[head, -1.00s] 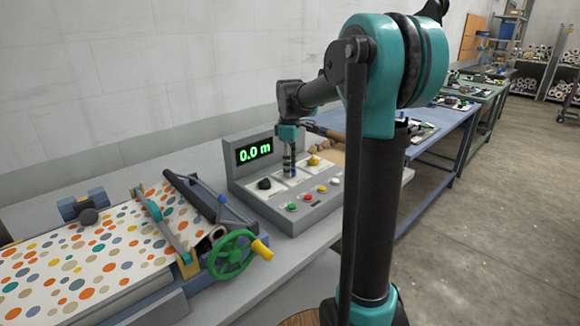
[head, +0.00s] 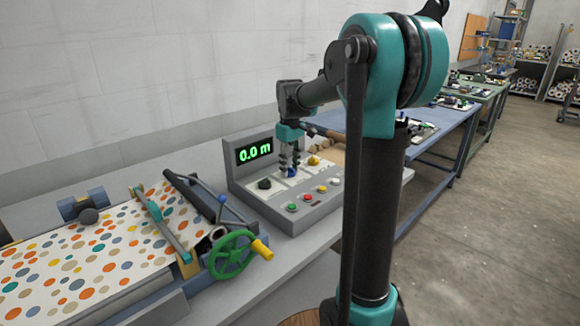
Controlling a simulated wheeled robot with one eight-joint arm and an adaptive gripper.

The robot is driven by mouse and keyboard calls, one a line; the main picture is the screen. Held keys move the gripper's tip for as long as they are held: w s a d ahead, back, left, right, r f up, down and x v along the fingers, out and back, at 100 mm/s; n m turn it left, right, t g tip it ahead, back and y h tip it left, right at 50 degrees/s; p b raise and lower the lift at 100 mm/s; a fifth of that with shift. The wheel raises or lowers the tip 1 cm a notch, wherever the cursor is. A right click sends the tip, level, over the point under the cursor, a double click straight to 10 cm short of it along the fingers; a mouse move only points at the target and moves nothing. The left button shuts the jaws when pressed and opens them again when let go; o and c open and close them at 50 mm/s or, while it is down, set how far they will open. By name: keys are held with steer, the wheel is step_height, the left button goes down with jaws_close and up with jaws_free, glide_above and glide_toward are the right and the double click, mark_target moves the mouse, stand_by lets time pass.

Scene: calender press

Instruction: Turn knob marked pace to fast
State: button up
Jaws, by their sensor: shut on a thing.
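The grey control panel (head: 259,195) has a row of knobs: a black one (head: 264,183) at left, a blue one (head: 290,172) in the middle and a yellow one (head: 313,160) at right. The labels are too small to read, so I cannot tell which is marked pace. My gripper (head: 289,170) points down over the middle of the panel. Its dark fingers are shut on the blue knob, one on each side, and partly cover it. The knob's pointing direction cannot be made out.
A display (head: 254,151) reads 0.0 m. At left is a press with dotted sheet (head: 90,255) and a green handwheel (head: 232,254).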

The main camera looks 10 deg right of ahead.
mark_target(290, 168)
steer(key=m, duration=0.6)
stand_by(0.6)
steer(key=o, duration=1.2)
steer(key=shift+c, duration=0.2)
step_height(290, 168, up, 12)
